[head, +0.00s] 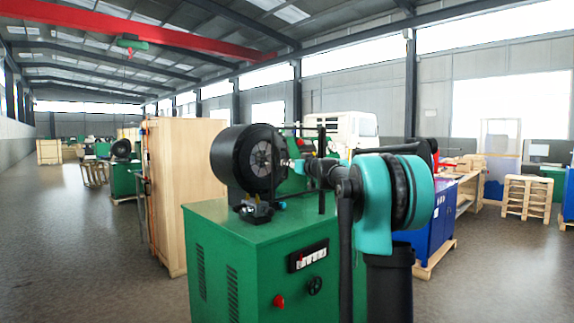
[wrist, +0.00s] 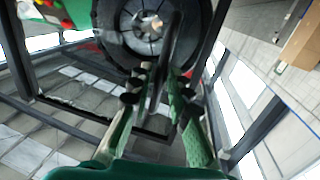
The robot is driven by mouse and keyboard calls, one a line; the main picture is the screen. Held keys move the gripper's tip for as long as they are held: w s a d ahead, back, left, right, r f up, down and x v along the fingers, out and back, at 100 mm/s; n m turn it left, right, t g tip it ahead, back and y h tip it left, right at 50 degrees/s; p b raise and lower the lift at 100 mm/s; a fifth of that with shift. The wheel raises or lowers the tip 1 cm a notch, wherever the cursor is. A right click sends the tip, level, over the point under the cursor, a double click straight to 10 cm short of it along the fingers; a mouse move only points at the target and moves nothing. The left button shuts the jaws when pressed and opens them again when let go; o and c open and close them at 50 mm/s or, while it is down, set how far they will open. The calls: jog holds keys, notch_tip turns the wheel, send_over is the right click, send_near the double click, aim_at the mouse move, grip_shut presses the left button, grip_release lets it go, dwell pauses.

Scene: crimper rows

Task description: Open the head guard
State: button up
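The crimper's round black head (head: 250,160) stands on top of a green cabinet (head: 262,255). In the wrist view the head (wrist: 150,30) fills the top middle, its ring of dies facing me. A dark upright bar (head: 322,165) stands beside the head; it looks like part of the head guard, whose full outline I cannot make out. My gripper (head: 297,166) is in front of the head. In the wrist view my gripper (wrist: 160,75) has its fingers apart, with a dark bar (wrist: 168,45) between them. I see no clear contact with it.
The cabinet front carries a switch panel (head: 307,256) and a red knob (head: 278,301). A tall wooden crate (head: 185,190) stands close on the left. A blue machine (head: 430,235) and pallets (head: 527,197) are at the right.

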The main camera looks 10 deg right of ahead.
jog(key=shift+w+a, duration=0.25)
jog(key=shift+w, duration=0.4)
jog(key=shift+c, duration=0.5)
grip_shut()
